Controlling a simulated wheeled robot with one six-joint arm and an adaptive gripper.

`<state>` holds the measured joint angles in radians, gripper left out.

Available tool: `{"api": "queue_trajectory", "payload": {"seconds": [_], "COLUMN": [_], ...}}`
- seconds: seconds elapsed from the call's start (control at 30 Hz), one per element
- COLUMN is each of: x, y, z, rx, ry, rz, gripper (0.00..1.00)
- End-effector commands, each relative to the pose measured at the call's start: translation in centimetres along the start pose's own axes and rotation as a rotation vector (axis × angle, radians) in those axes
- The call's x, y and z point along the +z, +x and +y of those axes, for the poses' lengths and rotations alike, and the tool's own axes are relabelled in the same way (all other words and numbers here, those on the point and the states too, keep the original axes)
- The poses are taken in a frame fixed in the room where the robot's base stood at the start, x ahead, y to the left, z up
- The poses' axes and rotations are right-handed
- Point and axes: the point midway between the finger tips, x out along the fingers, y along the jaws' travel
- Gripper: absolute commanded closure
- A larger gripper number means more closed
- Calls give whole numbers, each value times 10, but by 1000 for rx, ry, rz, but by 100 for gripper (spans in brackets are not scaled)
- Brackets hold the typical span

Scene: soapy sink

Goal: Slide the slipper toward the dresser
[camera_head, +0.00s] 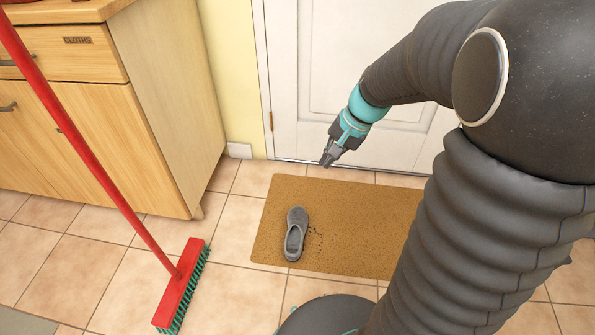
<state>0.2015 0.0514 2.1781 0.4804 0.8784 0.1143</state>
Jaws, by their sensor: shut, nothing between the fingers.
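A grey slipper (295,233) lies on the left part of a brown doormat (360,205), its toe pointing toward the door and its open heel toward me. Small dark specks lie on the mat just right of it. My gripper (326,163) is shut and empty. It hangs near the mat's far edge, beyond the slipper and a little to its right, apart from it. The wooden dresser (165,110), with a drawer labelled "CLOTHS", stands at the left, across bare tiles from the slipper.
A red broom (183,285) stands tilted between my side and the dresser, its head with green bristles on the tiles. A white door (320,60) is behind the mat. Bare tiled floor (228,225) lies between mat and dresser.

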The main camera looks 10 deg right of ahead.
Motion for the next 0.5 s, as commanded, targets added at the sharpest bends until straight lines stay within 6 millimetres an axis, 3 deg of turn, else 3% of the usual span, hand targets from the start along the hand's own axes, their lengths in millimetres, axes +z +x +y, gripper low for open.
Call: {"api": "queue_trajectory", "payload": {"seconds": [0.27,0.5], "x": [-64,-110], "y": [79,156], "z": [16,46], "rx": [-63,-114], "ry": [295,558], "rz": [-126,-218], "gripper": [100,100]}}
